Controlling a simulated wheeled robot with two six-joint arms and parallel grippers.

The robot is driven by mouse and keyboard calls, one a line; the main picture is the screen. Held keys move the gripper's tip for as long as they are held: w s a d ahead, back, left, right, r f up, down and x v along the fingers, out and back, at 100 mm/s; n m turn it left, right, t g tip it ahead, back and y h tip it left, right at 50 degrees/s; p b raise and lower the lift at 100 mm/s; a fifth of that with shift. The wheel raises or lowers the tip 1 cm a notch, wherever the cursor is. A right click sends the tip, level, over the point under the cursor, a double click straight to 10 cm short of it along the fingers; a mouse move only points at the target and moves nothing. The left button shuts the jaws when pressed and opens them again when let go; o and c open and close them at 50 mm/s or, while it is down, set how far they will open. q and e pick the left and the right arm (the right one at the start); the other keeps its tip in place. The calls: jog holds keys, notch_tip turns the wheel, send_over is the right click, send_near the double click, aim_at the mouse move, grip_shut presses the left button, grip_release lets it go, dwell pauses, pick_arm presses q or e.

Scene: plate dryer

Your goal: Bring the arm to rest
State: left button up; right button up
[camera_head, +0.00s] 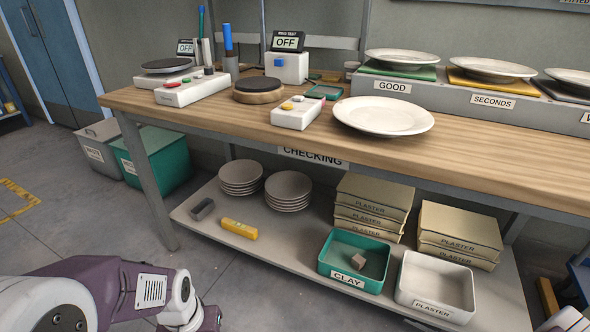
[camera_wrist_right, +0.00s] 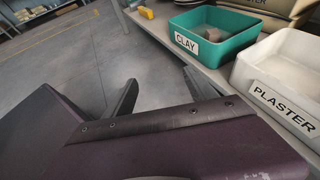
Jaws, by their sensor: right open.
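My right gripper (camera_wrist_right: 158,92) is open in the right wrist view. Its two dark fingers are spread apart with only bare grey floor between them, so it holds nothing. It is in front of the lower shelf, apart from the green CLAY bin (camera_wrist_right: 215,35) and the white PLASTER bin (camera_wrist_right: 285,75). In the head view only a small white part of my right arm (camera_head: 572,320) seems to show at the lower right corner. My left arm (camera_head: 120,292), purple and white, crosses the lower left of the head view. Its gripper is out of the picture.
The wooden bench (camera_head: 290,125) carries a white plate (camera_head: 383,116), button boxes and OFF displays. Plates on a GOOD and SECONDS stand (camera_head: 430,92) are at the right. The lower shelf (camera_head: 285,235) holds plate stacks, plaster packs and bins.

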jog(key=w+a+r+n+g+y, duration=0.2)
jog(key=w+a+r+n+g, duration=0.1)
jog(key=w+a+r+n, duration=0.25)
jog(key=s+a+r+n+g+h+p, duration=0.2)
jog(key=a+r+n+g, duration=0.6)
jog(key=a+r+n, duration=0.6)
jog(key=s+d+n+h+p, duration=0.1)
jog(key=s+d+n+h, duration=0.1)
jog(key=s+n+h, duration=0.55)
pick_arm(q)
notch_tip(320, 180, up, 41)
jog(key=w+p, duration=0.1)
jog(key=p, duration=3.7)
pick_arm(e)
notch_tip(320, 180, up, 38)
jog(key=w+d+n+t, duration=0.1)
jog(key=shift+d+h, duration=0.3)
jog(key=shift+h, duration=0.05)
